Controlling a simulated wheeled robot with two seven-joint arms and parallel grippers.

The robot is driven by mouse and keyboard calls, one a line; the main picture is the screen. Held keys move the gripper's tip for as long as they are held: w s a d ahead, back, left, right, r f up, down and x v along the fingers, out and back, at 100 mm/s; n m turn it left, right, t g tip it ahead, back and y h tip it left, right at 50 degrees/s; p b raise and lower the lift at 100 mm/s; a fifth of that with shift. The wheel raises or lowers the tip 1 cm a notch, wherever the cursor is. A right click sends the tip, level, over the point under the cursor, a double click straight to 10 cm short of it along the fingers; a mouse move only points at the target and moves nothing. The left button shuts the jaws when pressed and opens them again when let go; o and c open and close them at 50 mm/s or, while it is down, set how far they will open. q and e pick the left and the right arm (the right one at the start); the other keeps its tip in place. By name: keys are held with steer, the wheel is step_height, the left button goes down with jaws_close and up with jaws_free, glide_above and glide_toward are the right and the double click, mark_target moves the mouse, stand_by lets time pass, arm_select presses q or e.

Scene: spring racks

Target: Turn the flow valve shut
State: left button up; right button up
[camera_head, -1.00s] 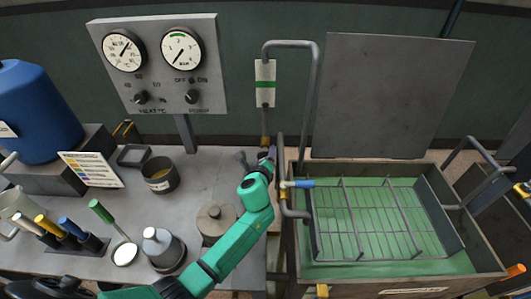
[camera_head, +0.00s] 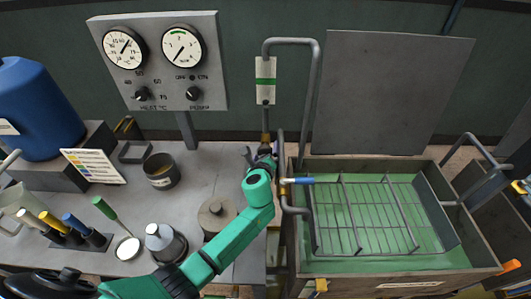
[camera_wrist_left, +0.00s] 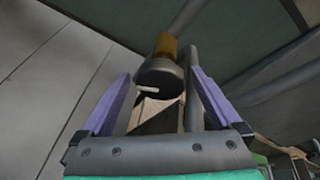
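A round dark valve knob with a white mark (camera_wrist_left: 160,78) sits under a brass fitting (camera_wrist_left: 166,45) on a grey pipe in the left wrist view. In the head view the brass fitting (camera_head: 265,138) is at the foot of the pipe with the green-striped gauge (camera_head: 265,92). My left gripper (camera_head: 258,152) is at the foot of this pipe. In the wrist view its purple fingers (camera_wrist_left: 160,84) are apart, one on each side of the knob, with gaps showing. The knob is mostly hidden by my gripper in the head view. My right gripper is not in view.
A wooden-sided tank (camera_head: 400,286) with a wire rack (camera_head: 360,215) stands to the right. A blue-handled lever (camera_head: 300,181) is close right of my gripper. A gauge panel (camera_head: 160,60) stands behind the bench. A lidded pot (camera_head: 216,215) is beside my left arm.

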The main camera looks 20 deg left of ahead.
arm_select(q)
steer(key=v, duration=1.4)
steer(key=shift+s, duration=0.3)
